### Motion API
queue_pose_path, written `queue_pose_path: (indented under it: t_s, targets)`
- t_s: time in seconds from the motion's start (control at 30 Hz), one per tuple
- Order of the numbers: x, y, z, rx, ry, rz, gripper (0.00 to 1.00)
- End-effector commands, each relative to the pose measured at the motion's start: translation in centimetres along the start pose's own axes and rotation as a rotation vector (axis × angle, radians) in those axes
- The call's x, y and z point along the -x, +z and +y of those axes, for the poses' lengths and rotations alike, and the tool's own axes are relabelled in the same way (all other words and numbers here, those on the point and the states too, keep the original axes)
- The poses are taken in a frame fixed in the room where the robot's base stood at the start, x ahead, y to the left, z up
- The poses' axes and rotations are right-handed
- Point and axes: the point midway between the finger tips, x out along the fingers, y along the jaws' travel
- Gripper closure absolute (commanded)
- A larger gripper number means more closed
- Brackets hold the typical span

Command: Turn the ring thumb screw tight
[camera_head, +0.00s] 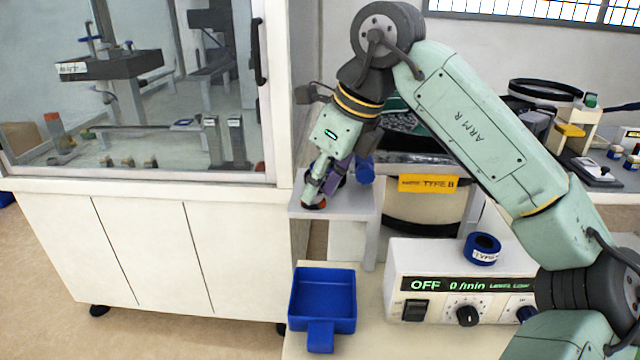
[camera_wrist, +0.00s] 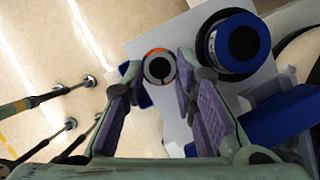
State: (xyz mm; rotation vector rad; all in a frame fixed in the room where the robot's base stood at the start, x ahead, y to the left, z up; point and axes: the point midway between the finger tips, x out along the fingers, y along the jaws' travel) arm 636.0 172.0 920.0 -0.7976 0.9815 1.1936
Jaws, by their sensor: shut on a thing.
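The ring thumb screw (camera_wrist: 160,66) shows in the wrist view as a grey ring with a dark centre and an orange-red edge. It sits between the fingertips of my gripper (camera_wrist: 160,71). In the head view, my gripper (camera_head: 318,190) points down at the left end of a pale grey plate (camera_head: 345,205), with an orange-red and dark part at its fingertips. The gripper is shut on the screw, with one finger on each side. The screw's underside and thread are hidden, so how tight it is cannot be told.
A blue round part (camera_wrist: 234,43) stands close right of the screw. Behind is the bowl feeder with a yellow TYPE B label (camera_head: 428,184). A blue tray (camera_head: 323,292) and a control box (camera_head: 455,258) reading OFF, with a blue roll (camera_head: 482,248) on top, stand in front. A glazed cabinet (camera_head: 150,240) is left.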

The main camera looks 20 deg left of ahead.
Motion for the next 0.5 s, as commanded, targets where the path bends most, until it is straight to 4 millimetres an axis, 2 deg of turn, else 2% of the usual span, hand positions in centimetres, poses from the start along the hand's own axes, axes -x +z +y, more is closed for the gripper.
queue_pose_path:
  t_s: [0.5]
  targets:
    - [-0.17,-0.01,0.51,-0.447,-0.192,0.003,1.00]
